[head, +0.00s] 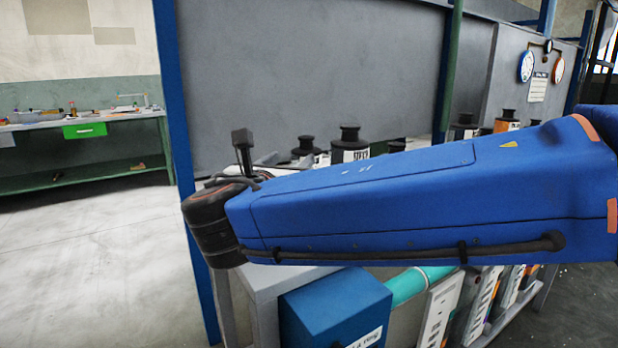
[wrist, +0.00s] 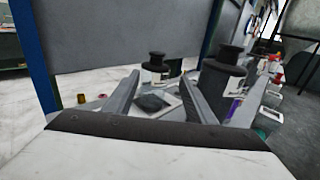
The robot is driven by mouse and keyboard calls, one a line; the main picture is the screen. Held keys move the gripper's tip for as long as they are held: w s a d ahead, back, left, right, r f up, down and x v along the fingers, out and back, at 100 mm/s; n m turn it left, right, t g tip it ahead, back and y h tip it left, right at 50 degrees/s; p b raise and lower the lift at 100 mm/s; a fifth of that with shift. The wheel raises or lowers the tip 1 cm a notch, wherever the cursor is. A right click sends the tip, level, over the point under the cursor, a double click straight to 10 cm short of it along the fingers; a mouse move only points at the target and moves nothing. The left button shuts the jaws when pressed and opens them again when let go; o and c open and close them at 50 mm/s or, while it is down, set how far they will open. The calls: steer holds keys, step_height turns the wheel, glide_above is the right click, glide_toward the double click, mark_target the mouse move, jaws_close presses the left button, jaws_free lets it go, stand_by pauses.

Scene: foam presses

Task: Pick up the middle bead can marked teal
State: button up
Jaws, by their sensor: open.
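Several black cans with knobbed lids stand on the bench. In the wrist view one can (wrist: 156,72) stands beyond and between my fingers, and a larger, nearer can (wrist: 222,84) stands just right of them. Both carry white labels; I see no clear teal mark, so I cannot tell which is the middle teal can. In the head view a labelled can (head: 350,146) and a lower one (head: 307,147) show above my blue arm, which hides their lower parts. My gripper (wrist: 160,76) is open, with nothing between its fingers.
A pale square plate with a dark centre (wrist: 154,103) lies on the bench between my fingers. A grey wall panel (head: 310,75) rises behind. More cans, one orange (head: 506,121), stand farther right. A blue box (head: 336,305) sits below. Open floor (head: 90,260) lies left.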

mark_target(305, 142)
steer(key=w, duration=0.4)
steer(key=w+d, duration=0.1)
steer(key=w, duration=0.3)
steer(key=w+d, duration=0.1)
steer(key=w, duration=0.3)
steer(key=shift+w+r, duration=0.1)
steer(key=shift+w+d, duration=0.15)
steer(key=shift+w, duration=1.15)
steer(key=shift+w+d, duration=0.15)
steer(key=shift+w, duration=1.15)
jaws_close()
